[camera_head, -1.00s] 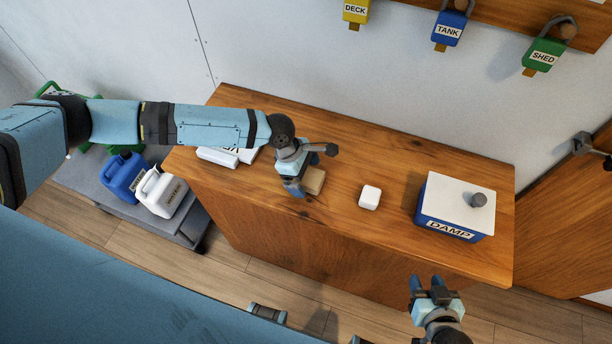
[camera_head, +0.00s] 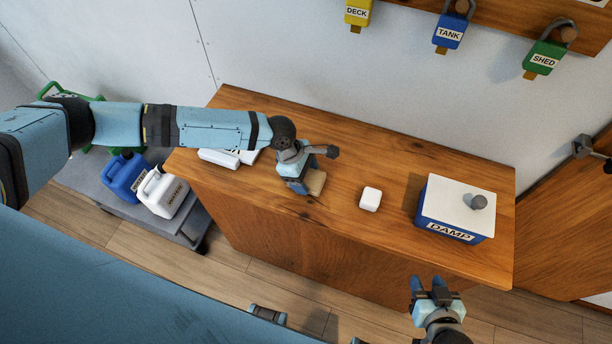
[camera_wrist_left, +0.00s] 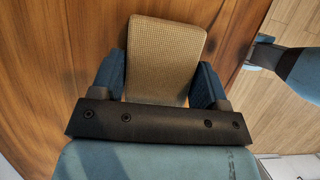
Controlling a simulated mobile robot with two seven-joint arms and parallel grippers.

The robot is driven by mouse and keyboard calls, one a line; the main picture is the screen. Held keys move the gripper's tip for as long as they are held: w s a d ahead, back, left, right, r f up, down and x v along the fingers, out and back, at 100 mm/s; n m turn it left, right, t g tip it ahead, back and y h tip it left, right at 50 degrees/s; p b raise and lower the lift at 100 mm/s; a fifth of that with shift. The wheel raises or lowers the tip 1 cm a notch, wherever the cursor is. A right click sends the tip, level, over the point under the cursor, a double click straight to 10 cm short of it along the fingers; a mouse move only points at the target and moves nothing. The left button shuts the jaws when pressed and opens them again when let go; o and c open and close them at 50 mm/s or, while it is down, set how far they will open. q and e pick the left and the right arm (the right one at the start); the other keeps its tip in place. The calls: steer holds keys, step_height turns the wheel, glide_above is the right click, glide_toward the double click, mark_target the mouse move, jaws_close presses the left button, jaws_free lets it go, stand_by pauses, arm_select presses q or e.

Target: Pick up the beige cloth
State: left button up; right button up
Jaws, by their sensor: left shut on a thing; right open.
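The beige cloth (camera_head: 316,182) is a small folded block with a woven texture on the wooden counter. In the left wrist view the cloth (camera_wrist_left: 165,60) sits between the two blue fingers. My left gripper (camera_head: 299,187) points down at it and is shut on it; the gripper hides part of the cloth in the head view. The cloth is at or very near the counter top; I cannot tell whether it touches. My right gripper (camera_head: 433,286) is open and empty in front of the counter, at the lower right.
A white block (camera_head: 370,199) lies right of the cloth. A blue box marked DAMP (camera_head: 449,229) with a white lid stands further right. Blue (camera_head: 124,177) and white (camera_head: 162,193) jugs stand on a grey cart. Padlocks (camera_head: 450,31) hang on the wall.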

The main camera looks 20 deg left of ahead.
arm_select(q)
step_height(320, 180, up, 20)
steer(key=shift+r+b, duration=0.2)
steer(key=shift+b, duration=0.2)
